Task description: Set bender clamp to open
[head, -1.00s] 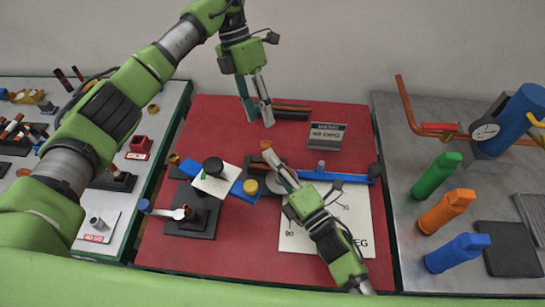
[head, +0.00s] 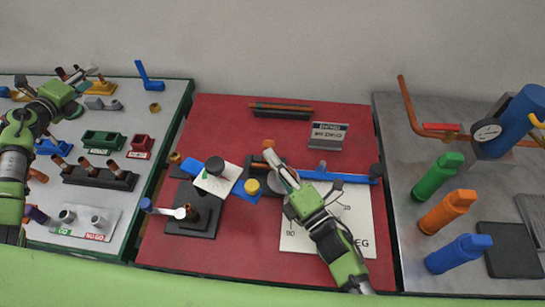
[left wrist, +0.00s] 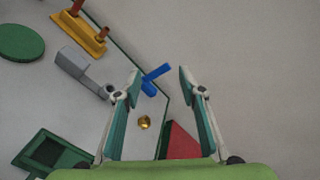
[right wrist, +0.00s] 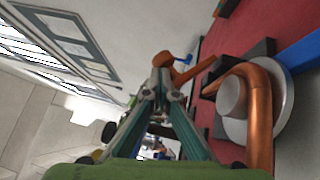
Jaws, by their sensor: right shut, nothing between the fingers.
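In the right wrist view, a bent copper pipe (right wrist: 261,110) curves beside the grey disc (right wrist: 285,80). My right gripper (head: 270,152) is shut and empty over the bender; its closed tips (right wrist: 162,75) are left of the pipe. My left gripper (left wrist: 160,80) is open and empty, above the left table.
A black base with a blue-ended lever (head: 160,209) is left of the bender. A white angle plate (head: 350,210) lies under my right arm. The left table holds several racks and fittings.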

